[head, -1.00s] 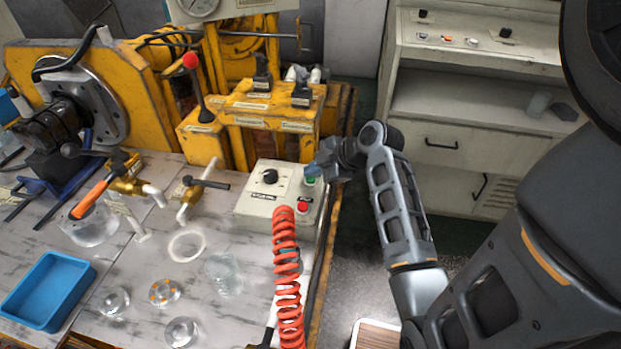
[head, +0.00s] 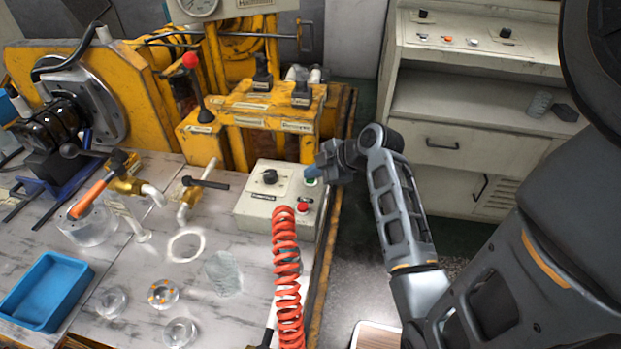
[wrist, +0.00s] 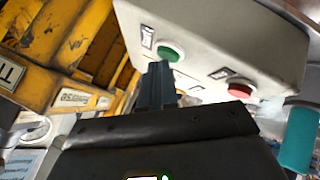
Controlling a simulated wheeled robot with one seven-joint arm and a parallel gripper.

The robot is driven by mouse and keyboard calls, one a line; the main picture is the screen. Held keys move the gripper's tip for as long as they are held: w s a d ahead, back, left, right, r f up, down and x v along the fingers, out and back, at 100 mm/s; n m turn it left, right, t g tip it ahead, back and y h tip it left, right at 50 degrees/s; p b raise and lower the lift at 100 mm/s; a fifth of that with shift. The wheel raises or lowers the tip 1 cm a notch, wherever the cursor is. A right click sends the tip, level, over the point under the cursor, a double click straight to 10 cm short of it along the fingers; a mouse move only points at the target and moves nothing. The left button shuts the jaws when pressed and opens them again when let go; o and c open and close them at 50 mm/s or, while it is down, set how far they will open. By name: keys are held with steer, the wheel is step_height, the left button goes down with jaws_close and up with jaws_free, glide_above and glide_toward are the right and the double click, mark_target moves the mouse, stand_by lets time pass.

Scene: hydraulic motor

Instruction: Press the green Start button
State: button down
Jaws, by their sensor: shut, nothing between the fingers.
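The green Start button (head: 310,182) is on the right part of the top face of a light grey control box (head: 252,212). A red button (head: 302,207) is below it and a black knob (head: 270,176) is to its left. My gripper (head: 312,172) is shut and empty, with its blue fingertips right beside the green button. In the wrist view the green button (wrist: 170,52) shows just beyond the tips of the shut fingers (wrist: 158,72), and the red button (wrist: 240,90) is to the right. I cannot tell whether the fingertips touch the button.
A red coiled hose (head: 287,275) rises in front of the box. Yellow machinery (head: 270,105) with levers stands behind it. A blue tray (head: 45,290) and several clear containers are on the table at left. A grey cabinet (head: 455,150) stands at back right.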

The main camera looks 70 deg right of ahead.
mark_target(314, 181)
steer(key=shift+r+p, duration=0.6)
steer(key=shift+r, duration=0.15)
steer(key=shift+r+p, duration=2)
steer(key=shift+r, duration=0.6)
steer(key=shift+f, duration=0.1)
